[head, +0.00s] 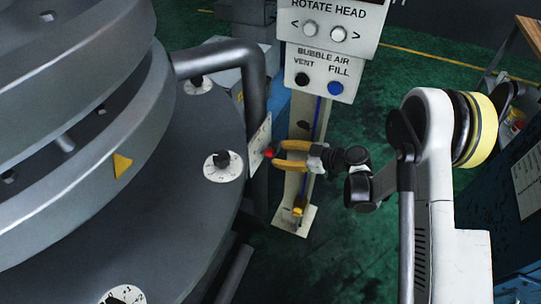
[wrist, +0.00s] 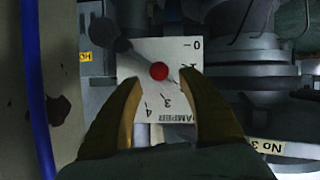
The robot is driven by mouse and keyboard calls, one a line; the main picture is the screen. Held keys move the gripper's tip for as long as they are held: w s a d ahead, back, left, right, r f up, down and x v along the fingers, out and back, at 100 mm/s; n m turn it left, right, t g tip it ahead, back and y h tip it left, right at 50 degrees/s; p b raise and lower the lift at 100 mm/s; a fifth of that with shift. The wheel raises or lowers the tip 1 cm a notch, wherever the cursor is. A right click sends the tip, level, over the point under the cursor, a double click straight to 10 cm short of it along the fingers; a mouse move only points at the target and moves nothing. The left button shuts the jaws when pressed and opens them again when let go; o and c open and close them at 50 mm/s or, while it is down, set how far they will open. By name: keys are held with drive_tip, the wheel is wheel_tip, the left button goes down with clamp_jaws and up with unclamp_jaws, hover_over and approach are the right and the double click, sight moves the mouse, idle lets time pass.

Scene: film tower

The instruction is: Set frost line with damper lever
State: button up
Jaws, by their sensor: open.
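The damper lever ends in a red knob (head: 268,152), in front of a white scale plate (head: 258,146) on the grey pipe beside the machine. In the wrist view the red knob (wrist: 158,71) stands out over the scale plate (wrist: 150,52), which carries numbers from 0 to 4 and upside-down lettering. A grey arm runs from a round part at upper left toward the knob. My gripper (head: 279,154) has yellow fingers and is open. In the wrist view its fingertips (wrist: 160,82) lie on either side of the knob, with visible gaps. Whether they reach its depth is unclear.
A control post with a rotate head panel (head: 333,22) and a bubble air panel (head: 320,78) stands just behind my gripper. The large round machine (head: 130,220) fills the left, with white-based black knobs (head: 222,160). Green floor (head: 370,235) is open to the right of the post.

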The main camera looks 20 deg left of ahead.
sight(274, 153)
drive_tip(key=b+x, duration=0.1)
drive_tip(key=x, duration=0.4)
drive_tip(key=shift+c, duration=0.5)
drive_tip(key=shift+d, duration=0.1)
clamp_jaws()
drive_tip(key=shift+w, duration=0.1)
